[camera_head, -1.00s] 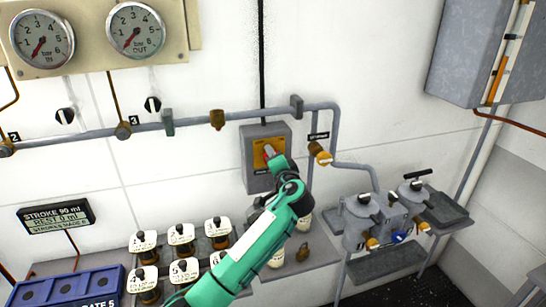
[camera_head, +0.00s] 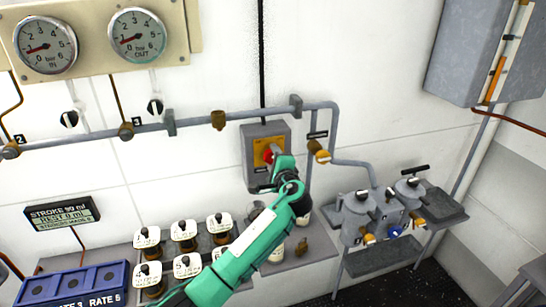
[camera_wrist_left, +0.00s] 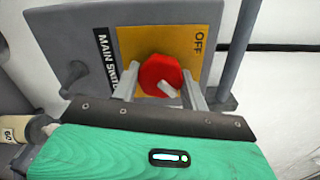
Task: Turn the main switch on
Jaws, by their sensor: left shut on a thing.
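The main switch is a grey box (camera_head: 252,140) on the white wall with a yellow plate and a red knob (camera_head: 268,155). In the left wrist view the red knob (camera_wrist_left: 160,75) sits on the yellow plate (camera_wrist_left: 190,45), with "OFF" at its upper right and a "MAIN SWITCH" label at left. A pale mark on the knob points to the lower right. My left gripper (camera_wrist_left: 165,88) has a finger on each side of the knob and is shut on it. In the head view the left gripper (camera_head: 276,164) partly covers the knob. My right gripper is not in view.
A grey pipe (camera_head: 190,124) runs above and beside the switch, with a brass valve (camera_head: 320,152) at right. Several labelled bottles (camera_head: 184,235) stand below left. Two gauges (camera_head: 138,36) hang at upper left. A grey pump unit (camera_head: 362,212) stands at right.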

